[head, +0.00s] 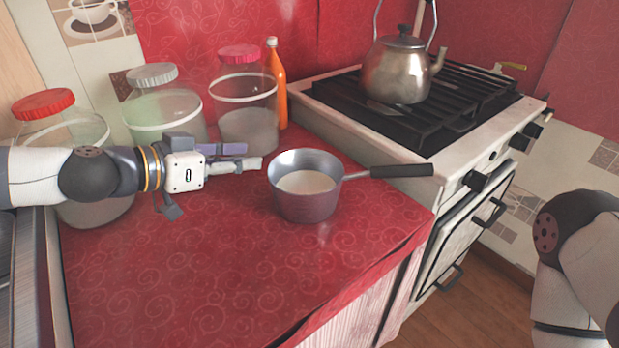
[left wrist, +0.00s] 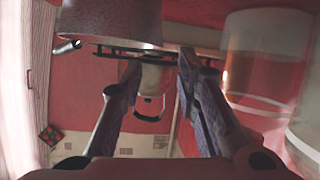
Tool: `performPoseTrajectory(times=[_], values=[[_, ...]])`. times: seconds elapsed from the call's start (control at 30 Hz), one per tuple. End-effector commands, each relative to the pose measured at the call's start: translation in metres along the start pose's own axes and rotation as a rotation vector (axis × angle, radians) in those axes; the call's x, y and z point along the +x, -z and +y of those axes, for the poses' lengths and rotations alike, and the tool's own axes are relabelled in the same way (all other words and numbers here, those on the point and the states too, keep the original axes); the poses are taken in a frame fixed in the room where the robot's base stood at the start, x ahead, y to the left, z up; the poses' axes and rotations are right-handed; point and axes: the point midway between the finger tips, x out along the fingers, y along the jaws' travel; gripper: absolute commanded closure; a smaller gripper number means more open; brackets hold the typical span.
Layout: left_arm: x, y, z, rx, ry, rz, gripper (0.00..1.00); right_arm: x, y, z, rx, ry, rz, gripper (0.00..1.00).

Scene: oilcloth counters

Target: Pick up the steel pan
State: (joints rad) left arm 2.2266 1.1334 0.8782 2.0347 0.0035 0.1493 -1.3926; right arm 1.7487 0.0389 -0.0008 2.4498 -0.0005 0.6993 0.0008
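The steel pan (head: 306,206) stands upright on the red counter, with its dark handle (head: 402,171) pointing right past the counter edge toward the stove. Its inside bottom looks pale. My left gripper (head: 255,163) is just left of the pan's rim, its fingers pointing at it, and does not appear to touch it. In the left wrist view, which looks upside down, the fingers (left wrist: 160,66) are apart with nothing between them. The pan (left wrist: 112,20) shows there at the upper left, beside the fingers. My right arm is at the right edge; its gripper is out of view.
Lidded glass jars (head: 166,110) and an orange bottle (head: 276,85) stand behind my left gripper. A kettle (head: 400,75) sits on the stove (head: 375,135) beyond the pan. The counter (head: 200,275) is clear in front.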

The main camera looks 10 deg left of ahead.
Motion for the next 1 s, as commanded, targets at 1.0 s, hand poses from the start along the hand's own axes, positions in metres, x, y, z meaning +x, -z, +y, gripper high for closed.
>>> performPoseTrajectory(times=[1.0], values=[[0.099,-0.007,0.000,-0.006,-0.001,-0.008,1.00,0.032,-0.016,0.001,-0.003,-0.004,-0.081,0.60]])
